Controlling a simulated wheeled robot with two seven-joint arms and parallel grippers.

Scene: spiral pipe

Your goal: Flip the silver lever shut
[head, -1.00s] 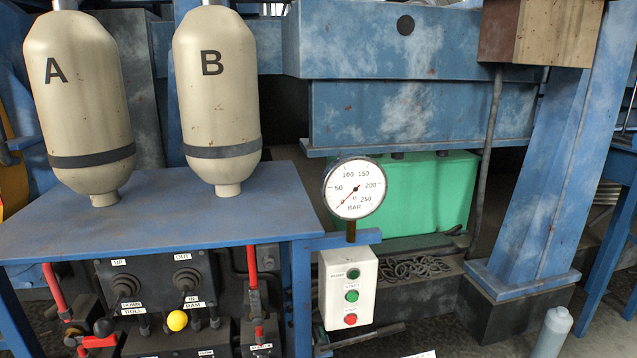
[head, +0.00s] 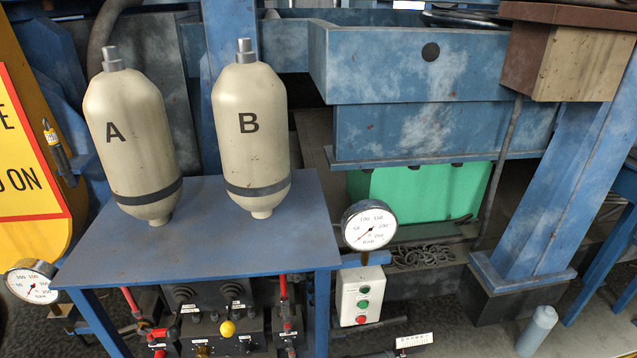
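I cannot make out a silver lever in the head view. Under the blue table is a dark control panel (head: 205,315) with two black joysticks and a yellow ball knob (head: 227,328). A red-handled lever (head: 283,288) stands at its right side. Another red lever (head: 131,300) is at its left, above red fittings (head: 158,332). The bottom of the panel is cut off by the picture's edge. Neither of my grippers is in view.
Cream tanks A (head: 128,150) and B (head: 247,150) stand on the blue table (head: 220,245). A gauge (head: 369,226) and white button box (head: 359,297) are at its right, another gauge (head: 32,281) at its left. A grey bottle (head: 537,330) stands on the floor.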

